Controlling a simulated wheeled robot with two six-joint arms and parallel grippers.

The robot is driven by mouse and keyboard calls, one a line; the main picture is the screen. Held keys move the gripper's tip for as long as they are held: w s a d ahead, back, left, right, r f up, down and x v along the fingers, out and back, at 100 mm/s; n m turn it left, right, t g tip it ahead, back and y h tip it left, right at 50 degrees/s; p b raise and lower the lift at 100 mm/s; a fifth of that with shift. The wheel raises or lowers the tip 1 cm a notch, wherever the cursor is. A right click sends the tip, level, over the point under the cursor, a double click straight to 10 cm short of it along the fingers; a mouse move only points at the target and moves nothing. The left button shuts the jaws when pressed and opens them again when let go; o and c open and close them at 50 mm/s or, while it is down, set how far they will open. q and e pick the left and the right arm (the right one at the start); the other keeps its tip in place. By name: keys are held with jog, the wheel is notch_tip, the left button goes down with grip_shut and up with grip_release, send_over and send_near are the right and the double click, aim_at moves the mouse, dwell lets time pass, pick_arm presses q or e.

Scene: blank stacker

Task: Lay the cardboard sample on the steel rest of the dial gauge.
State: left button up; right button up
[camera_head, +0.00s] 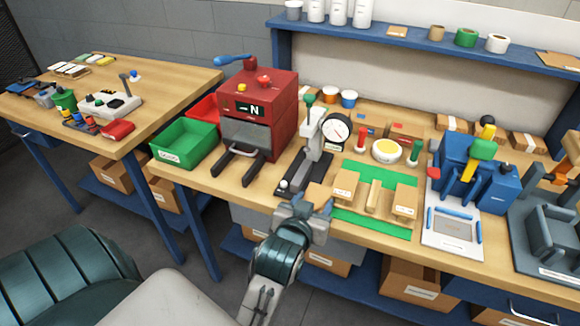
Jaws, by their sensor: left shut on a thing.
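The dial gauge (336,130) stands upright on the bench, with a round white dial and a grey column over a dark base. Its steel rest is too small to make out clearly under the dial. My left gripper (308,207) is at the front edge of the bench, just right of and in front of the gauge base. It is shut on a tan piece, which looks like the cardboard sample (319,194); the fingers partly hide it. The piece is apart from the dial. My right gripper is not in view.
A green mat (378,170) with tan blocks lies right of the gauge. A red machine (259,105) and green bin (184,146) stand left. A blue machine (470,172) stands right.

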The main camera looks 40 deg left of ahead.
aim_at(303, 169)
pick_arm(q)
jog(key=shift+w+a, duration=0.3)
jog(key=shift+w, duration=0.05)
jog(key=w+a+p, duration=0.1)
jog(key=w+a, duration=0.2)
jog(key=w+a+f+p, duration=0.1)
jog(key=w+a, duration=0.2)
jog(key=w+a+p, duration=0.1)
jog(key=w+a, duration=0.3)
jog(key=shift+f+p, duration=0.2)
jog(key=shift+p, duration=0.2)
jog(key=f, duration=0.1)
jog(key=f+p, duration=0.1)
jog(key=shift+w+a+f, duration=0.15)
jog(key=shift+a+f, duration=0.05)
jog(key=shift+f, duration=0.6)
jog(key=shift+f, duration=0.1)
jog(key=o, duration=0.9)
